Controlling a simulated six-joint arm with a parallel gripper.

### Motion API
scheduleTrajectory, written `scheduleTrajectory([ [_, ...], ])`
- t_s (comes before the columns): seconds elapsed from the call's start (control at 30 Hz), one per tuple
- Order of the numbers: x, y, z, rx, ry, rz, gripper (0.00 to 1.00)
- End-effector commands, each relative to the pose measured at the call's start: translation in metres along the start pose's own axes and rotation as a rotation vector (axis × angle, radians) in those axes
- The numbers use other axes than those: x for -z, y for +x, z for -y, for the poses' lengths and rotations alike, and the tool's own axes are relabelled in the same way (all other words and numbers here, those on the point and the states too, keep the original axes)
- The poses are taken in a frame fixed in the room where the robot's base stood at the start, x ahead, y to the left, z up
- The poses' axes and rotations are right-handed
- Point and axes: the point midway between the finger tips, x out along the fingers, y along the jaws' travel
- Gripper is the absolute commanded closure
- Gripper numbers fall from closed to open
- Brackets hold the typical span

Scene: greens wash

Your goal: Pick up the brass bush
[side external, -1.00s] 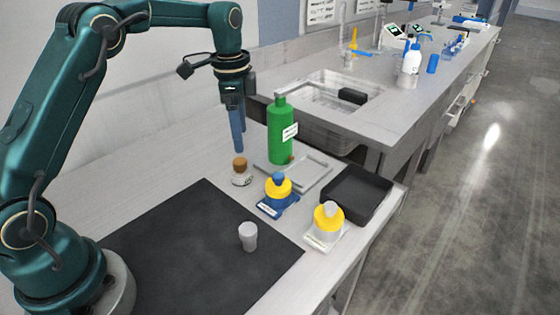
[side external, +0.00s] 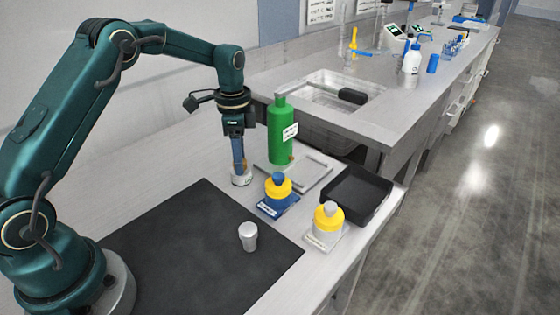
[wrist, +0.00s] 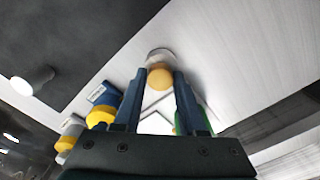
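The brass bush (side external: 243,168) is a small tan-gold cylinder on a round pale base (side external: 240,180) with a white label. In the wrist view, the bush (wrist: 160,77) shows as a round golden top between my two blue finger ends. My gripper (side external: 239,166) points down at the bush, with its fingertips low beside it. In the wrist view, my gripper (wrist: 160,76) is open, with a finger on each side of the bush. I cannot tell whether either finger touches it.
A green bottle (side external: 280,140) stands close behind on the right, by a grey tray (side external: 310,178). A yellow-and-blue piece (side external: 278,186), a yellow-and-white piece (side external: 328,217) and a black bin (side external: 372,203) are to the right. A grey cup (side external: 248,236) stands on the dark mat (side external: 185,250).

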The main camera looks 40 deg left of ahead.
Motion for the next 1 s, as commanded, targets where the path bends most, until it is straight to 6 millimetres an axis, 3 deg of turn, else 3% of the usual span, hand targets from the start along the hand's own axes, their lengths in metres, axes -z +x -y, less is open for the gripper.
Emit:
scheduleTrajectory([
  [0.03, 0.000, 0.000, 0.000, 0.000, 0.000, 0.000, 0.83],
  [0.07, 0.000, 0.000, 0.000, 0.000, 0.000, 0.000, 0.95],
  [0.1, 0.000, 0.000, 0.000, 0.000, 0.000, 0.000, 1.00],
  [0.47, 0.000, -0.004, 0.000, 0.002, 0.000, -0.001, 1.00],
  [0.8, 0.001, -0.043, 0.001, 0.006, -0.001, -0.002, 1.00],
  [1.0, -0.037, -0.064, 0.005, 0.004, -0.008, 0.000, 1.00],
])
